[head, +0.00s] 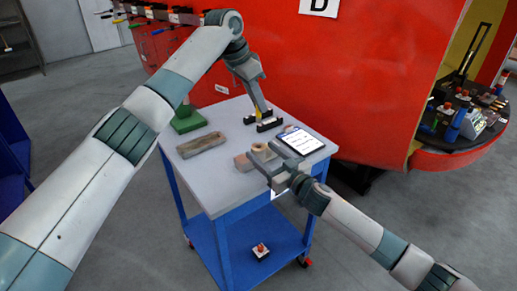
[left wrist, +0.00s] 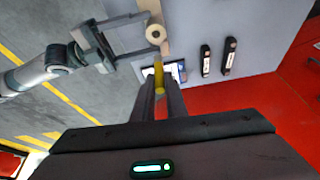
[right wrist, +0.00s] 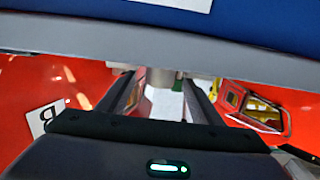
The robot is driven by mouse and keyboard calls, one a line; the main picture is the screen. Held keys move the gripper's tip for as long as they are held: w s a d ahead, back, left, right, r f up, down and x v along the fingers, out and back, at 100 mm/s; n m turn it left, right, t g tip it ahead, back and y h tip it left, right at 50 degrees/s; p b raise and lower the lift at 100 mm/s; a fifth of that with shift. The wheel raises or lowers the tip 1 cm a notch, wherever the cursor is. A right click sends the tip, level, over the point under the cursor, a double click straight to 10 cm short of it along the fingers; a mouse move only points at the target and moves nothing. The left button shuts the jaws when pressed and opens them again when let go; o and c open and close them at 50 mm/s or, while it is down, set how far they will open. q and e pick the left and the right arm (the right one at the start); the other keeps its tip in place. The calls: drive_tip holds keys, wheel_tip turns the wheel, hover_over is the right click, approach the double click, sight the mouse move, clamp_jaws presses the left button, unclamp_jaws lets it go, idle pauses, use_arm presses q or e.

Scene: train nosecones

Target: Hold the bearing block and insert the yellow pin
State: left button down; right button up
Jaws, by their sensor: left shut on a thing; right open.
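The yellow pin (left wrist: 159,76) is held between the fingers of my left gripper (head: 264,113), above the table near two short black bars. The bearing block (head: 243,161) is tan, with a pale ring (head: 258,148) that has a dark hole; it sits near the table's front right. In the left wrist view the ring (left wrist: 157,38) lies just beyond the pin's end, apart from it. My right gripper (head: 262,159) is open at the table's front edge, beside the block.
A white tablet (head: 303,141) lies at the table's right, close to my right gripper. A grey-brown slab (head: 201,144) and a green stand (head: 188,119) are at left. A red nosecone (head: 310,80) rises behind the table.

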sight(264, 153)
drive_tip(key=shift+x, duration=1.65)
clamp_jaws()
